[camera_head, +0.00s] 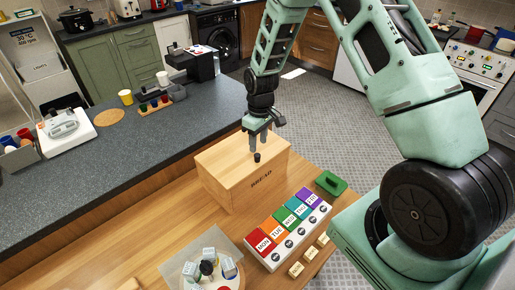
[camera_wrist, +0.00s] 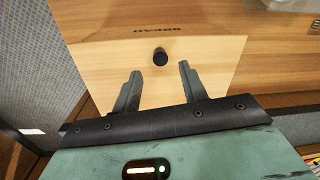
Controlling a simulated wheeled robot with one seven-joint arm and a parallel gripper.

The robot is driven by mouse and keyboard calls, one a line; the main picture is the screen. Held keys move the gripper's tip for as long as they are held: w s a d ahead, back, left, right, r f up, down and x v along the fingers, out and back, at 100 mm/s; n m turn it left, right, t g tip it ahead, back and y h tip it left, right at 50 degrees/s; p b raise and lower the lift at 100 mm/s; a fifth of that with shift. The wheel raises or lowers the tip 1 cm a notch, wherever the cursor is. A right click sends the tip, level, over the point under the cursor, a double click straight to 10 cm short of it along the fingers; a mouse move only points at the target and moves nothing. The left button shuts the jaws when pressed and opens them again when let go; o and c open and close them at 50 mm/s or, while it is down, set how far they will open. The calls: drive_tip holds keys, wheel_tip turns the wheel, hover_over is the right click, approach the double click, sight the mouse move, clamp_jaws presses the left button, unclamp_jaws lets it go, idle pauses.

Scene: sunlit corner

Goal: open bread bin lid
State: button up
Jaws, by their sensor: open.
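The bread bin (camera_head: 228,184) is a light wooden box with "BREAD" on its front, standing on the wooden counter. Its lid (camera_head: 240,155) looks closed and has a small black knob (camera_head: 257,157) on top. In the wrist view the knob (camera_wrist: 160,57) stands on the pale lid (camera_wrist: 205,55), just beyond the fingertips. My gripper (camera_head: 266,145) is above the lid, close to the knob. In the wrist view my gripper (camera_wrist: 160,70) has its two fingers apart, with nothing between them and the knob roughly centred ahead. I cannot tell whether a fingertip touches the lid.
A coloured weekday box (camera_head: 288,230) stands to the right of the bin, with a green object (camera_head: 331,184) behind it. A round tray (camera_head: 190,270) with small containers is at the front. The grey worktop (camera_head: 130,150) lies to the left, mostly clear near the bin.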

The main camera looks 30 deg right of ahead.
sight(257, 155)
drive_tip(key=shift+a+f+p, duration=0.15)
drive_tip(key=shift+f+p, duration=0.5)
drive_tip(key=shift+f, duration=1.9)
clamp_jaws()
